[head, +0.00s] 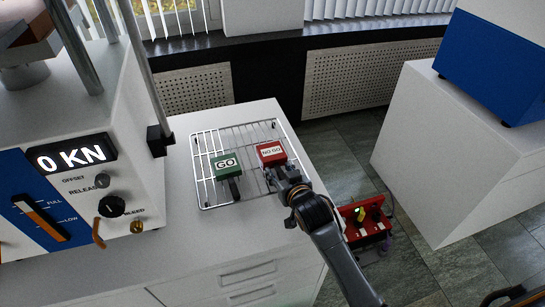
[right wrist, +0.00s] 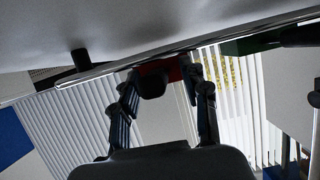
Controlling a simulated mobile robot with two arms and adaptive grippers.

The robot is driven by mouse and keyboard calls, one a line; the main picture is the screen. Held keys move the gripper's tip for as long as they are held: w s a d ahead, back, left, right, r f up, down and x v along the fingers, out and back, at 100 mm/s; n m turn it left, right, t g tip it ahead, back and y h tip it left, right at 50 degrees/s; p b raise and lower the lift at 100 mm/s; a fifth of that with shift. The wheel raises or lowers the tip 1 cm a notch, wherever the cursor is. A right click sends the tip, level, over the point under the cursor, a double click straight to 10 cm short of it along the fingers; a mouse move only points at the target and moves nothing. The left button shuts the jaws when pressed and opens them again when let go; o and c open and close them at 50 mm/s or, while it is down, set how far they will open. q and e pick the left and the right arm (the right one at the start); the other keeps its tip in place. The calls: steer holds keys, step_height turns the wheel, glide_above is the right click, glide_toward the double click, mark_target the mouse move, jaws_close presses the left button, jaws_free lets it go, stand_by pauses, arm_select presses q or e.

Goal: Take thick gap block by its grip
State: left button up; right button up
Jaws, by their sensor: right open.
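A red block labelled NO GO (head: 271,152) and a green block labelled GO (head: 227,165) lie on a wire rack (head: 203,196) on the bench. The green block's dark grip (head: 234,189) points to the front. I cannot tell which block is thicker. My right gripper (head: 279,176) is open at the front of the red block and hides its grip in the head view. In the right wrist view the red block (right wrist: 173,69) and its dark grip (right wrist: 152,84) show between the spread fingers (right wrist: 162,77). I cannot tell whether the fingers touch the grip. My left gripper is out of view.
A press with a 0 KN display (head: 72,155) and knobs stands on the left of the white bench (head: 195,240). A red holder (head: 366,221) with small items sits low past the bench's right edge. A white cabinet (head: 440,150) with a blue machine (head: 490,70) stands across the floor gap.

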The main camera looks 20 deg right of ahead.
steer(key=shift+w, duration=0.15)
jaws_close()
steer(key=shift+r, duration=0.15)
